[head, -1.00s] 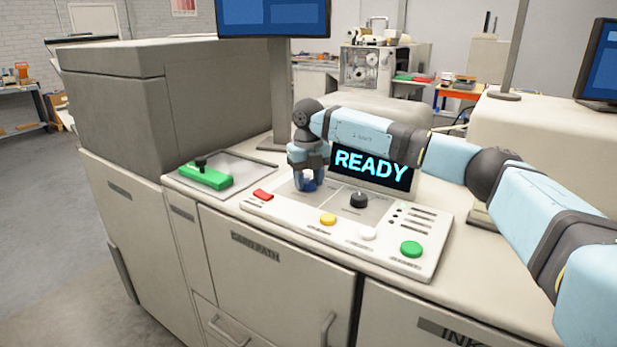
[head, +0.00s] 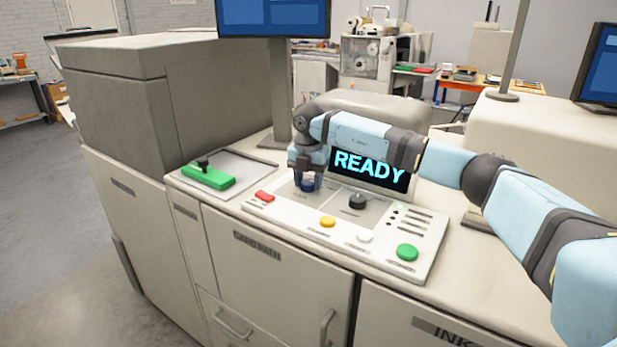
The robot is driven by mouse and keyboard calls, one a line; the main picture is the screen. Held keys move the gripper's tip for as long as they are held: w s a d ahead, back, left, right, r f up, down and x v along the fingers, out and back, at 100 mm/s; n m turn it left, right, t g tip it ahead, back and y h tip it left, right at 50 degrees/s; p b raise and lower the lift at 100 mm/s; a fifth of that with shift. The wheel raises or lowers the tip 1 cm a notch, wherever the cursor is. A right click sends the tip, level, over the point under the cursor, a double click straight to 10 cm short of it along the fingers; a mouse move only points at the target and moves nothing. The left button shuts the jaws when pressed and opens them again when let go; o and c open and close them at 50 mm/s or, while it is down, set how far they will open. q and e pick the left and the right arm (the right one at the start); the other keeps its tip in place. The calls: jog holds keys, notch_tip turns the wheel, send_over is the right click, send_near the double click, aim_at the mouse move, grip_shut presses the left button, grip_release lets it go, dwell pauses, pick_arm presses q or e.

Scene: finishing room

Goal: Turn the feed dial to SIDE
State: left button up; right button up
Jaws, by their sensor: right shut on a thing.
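My right gripper (head: 308,183) points down over the control panel (head: 432,237). It is shut on a dark blue dial (head: 308,187) at the panel's back left, and its fingers hide part of it. A black dial (head: 357,201) stands to the right of it, apart from the gripper. The lettering around both dials is too small to read, so I cannot tell the setting of the blue dial. A display behind the panel (head: 369,167) reads READY. My left gripper is not in view.
The panel also has a red button (head: 264,196), a yellow button (head: 327,221), a white button (head: 364,236) and a green button (head: 407,252). A green block with a black knob (head: 208,177) lies on a plate to the left. A monitor (head: 272,18) stands behind.

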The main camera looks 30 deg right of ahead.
aim_at(309, 182)
jog(key=shift+r+m, duration=0.1)
jog(key=shift+m, duration=0.2)
jog(key=o, duration=0.9)
jog(key=shift+o, duration=0.2)
notch_tip(309, 182, up, 14)
jog(key=shift+b, duration=0.35)
jog(key=shift+f, duration=0.2)
